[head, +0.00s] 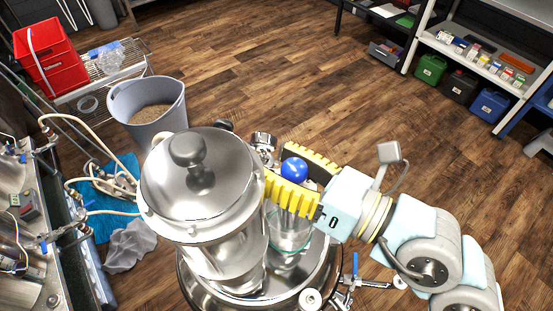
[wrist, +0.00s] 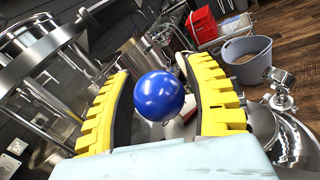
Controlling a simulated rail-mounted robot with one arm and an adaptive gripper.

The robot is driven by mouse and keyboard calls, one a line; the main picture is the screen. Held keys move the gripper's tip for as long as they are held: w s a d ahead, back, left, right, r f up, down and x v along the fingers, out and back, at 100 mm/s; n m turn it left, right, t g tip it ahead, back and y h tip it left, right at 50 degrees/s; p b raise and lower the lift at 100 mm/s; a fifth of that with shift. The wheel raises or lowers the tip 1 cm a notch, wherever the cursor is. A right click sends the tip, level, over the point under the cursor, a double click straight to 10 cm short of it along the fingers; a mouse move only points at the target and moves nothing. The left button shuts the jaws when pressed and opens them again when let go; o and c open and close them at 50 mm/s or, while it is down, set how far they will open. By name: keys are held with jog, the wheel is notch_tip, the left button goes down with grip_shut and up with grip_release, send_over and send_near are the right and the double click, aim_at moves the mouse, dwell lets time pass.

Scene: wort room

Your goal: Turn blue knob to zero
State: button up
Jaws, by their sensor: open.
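The blue knob (head: 294,171) is a shiny round ball beside the steel lidded vessel in the head view. In the wrist view the blue knob (wrist: 159,96) sits between the yellow-padded fingers, with visible space on both sides. My gripper (head: 288,172) reaches in from the right, its fingers spread around the knob. It also shows in the wrist view (wrist: 155,85), open. The knob's mount and any scale or zero mark are hidden behind the knob and the fingers.
The steel vessel (head: 200,205) stands close left of my gripper. A clear glass container (head: 288,240) is below the fingers. A grey bucket (head: 150,112) and red crates (head: 45,55) stand at the upper left. Open wooden floor (head: 270,70) lies behind.

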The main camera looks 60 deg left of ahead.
jog(key=shift+a, duration=0.1)
grip_shut()
jog(key=shift+s+n+g+b, duration=0.1)
jog(key=shift+n+g+b, duration=0.2)
jog(key=shift+s+n+g+h+b, duration=0.15)
jog(key=shift+n+g+h+b, duration=0.5)
jog(key=shift+g, duration=0.45)
jog(key=n+g+h, duration=0.1)
jog(key=n+g+b, duration=0.1)
jog(key=shift+s+d+g+h, duration=0.1)
jog(key=shift+d+g+h, duration=0.1)
jog(key=shift+g+h, duration=0.15)
jog(key=shift+s+d+n+g+h+b, duration=0.2)
jog(key=shift+n+g+h+b, duration=0.2)
jog(key=shift+n+g+h, duration=0.55)
jog(key=shift+s+d+n+g+h+b, duration=0.15)
jog(key=shift+n+g+h+b, duration=0.35)
jog(key=shift+n+h, duration=0.6)
jog(key=shift+w+f+h, duration=0.1)
jog(key=shift+f+h, duration=0.05)
jog(key=shift+h, duration=0.1)
grip_release()
jog(key=shift+d, duration=0.2)
